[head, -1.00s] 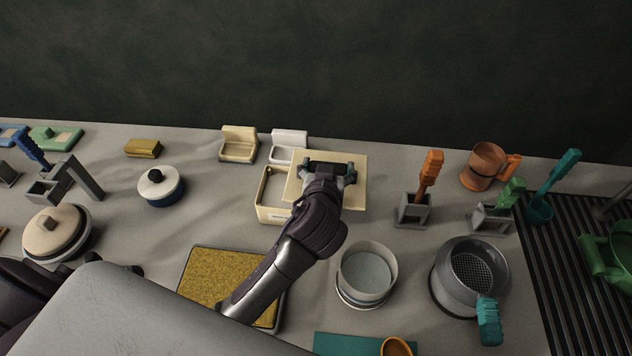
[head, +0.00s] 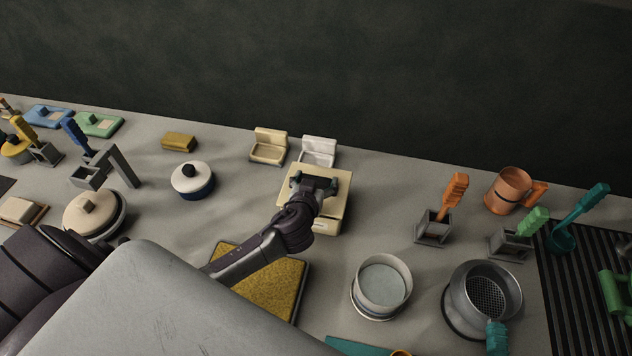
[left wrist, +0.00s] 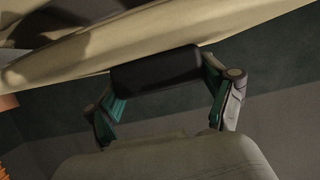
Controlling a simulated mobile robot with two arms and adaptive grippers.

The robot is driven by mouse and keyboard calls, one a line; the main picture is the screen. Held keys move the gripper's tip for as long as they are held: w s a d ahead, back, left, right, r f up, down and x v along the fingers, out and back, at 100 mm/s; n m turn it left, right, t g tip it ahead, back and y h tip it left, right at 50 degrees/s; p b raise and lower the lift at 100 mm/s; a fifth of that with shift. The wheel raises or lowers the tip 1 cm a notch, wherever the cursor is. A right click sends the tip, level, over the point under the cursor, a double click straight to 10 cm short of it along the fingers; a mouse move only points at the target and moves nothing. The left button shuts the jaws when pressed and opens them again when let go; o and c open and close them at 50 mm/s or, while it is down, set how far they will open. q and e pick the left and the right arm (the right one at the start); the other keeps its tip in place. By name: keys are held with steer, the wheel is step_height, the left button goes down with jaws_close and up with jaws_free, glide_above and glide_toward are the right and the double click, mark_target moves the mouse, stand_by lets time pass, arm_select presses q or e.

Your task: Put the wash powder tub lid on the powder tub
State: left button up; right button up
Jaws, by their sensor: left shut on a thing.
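The cream, flat, square powder tub lid (head: 341,186) is held by my left gripper (head: 314,183). The lid covers nearly all of the cream powder tub (head: 330,225) in the head view; only the tub's front wall and right corner show below it. I cannot tell whether the lid touches the rim. In the left wrist view the lid (left wrist: 60,52) spans the top as a slanting cream edge, with a dark block (left wrist: 157,68) at the fingers of my gripper (left wrist: 165,92). The tub's inside is hidden. My right gripper is out of view.
Cream (head: 268,150) and white (head: 317,152) holders stand just behind the tub. A blue-white lidded pot (head: 192,181) is at left, a round pale container (head: 382,287) in front right, and an orange-handled tool in a grey stand (head: 432,229) to the right. Bare counter lies between.

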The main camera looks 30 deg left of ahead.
arm_select(q)
steer(key=shift+f, duration=0.75)
steer(key=shift+f, duration=0.25)
steer(key=o, duration=1.1)
steer(key=shift+r, duration=0.1)
steer(key=shift+c, duration=0.2)
